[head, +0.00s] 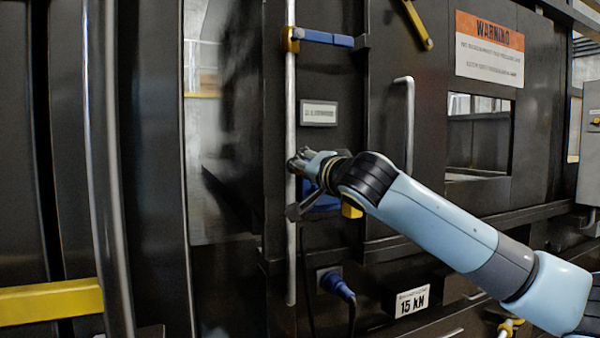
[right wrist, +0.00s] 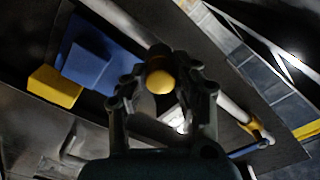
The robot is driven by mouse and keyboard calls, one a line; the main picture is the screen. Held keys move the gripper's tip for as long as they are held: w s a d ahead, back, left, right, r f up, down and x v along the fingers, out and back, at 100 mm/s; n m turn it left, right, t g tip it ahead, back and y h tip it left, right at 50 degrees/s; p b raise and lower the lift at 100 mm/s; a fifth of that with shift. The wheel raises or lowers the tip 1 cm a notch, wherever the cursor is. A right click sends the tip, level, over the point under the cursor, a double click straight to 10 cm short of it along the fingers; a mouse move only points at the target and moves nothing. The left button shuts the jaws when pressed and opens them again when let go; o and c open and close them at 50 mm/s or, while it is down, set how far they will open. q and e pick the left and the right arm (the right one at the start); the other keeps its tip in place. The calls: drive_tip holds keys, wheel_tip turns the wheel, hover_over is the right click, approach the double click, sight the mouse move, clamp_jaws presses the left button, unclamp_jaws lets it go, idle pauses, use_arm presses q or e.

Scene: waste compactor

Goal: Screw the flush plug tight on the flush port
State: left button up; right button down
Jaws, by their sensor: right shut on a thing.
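My right gripper (head: 298,162) is in front of the dark machine face, its fingertips at the vertical silver rod in the head view. In the right wrist view its two fingers (right wrist: 160,88) are closed around a small piece with a round yellow end, which looks like the flush plug (right wrist: 160,82). The fingers hide its sides. I cannot make out the flush port behind the fingers, nor whether the plug is seated or tilted. In the head view the gripper covers the plug. My left gripper is not in view.
A blue block (right wrist: 85,55) with a yellow block (right wrist: 55,86) sits close beside the gripper. The vertical silver rod (head: 290,100) runs past the fingertips. A curved handle (head: 410,120) stands behind the arm. A blue connector with cable (head: 336,284) is below.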

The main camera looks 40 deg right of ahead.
drive_tip(key=shift+f+m+b, duration=0.2)
drive_tip(key=shift+m+b, duration=0.4)
drive_tip(key=shift+m, duration=0.5)
drive_tip(key=shift+m+b, duration=0.45)
drive_tip(key=shift+m, duration=0.75)
drive_tip(key=shift+r+m, duration=0.15)
drive_tip(key=shift+m, duration=0.15)
drive_tip(key=c, duration=0.9)
unclamp_jaws()
drive_tip(key=shift+c, duration=0.2)
drive_tip(key=shift+c, duration=0.4)
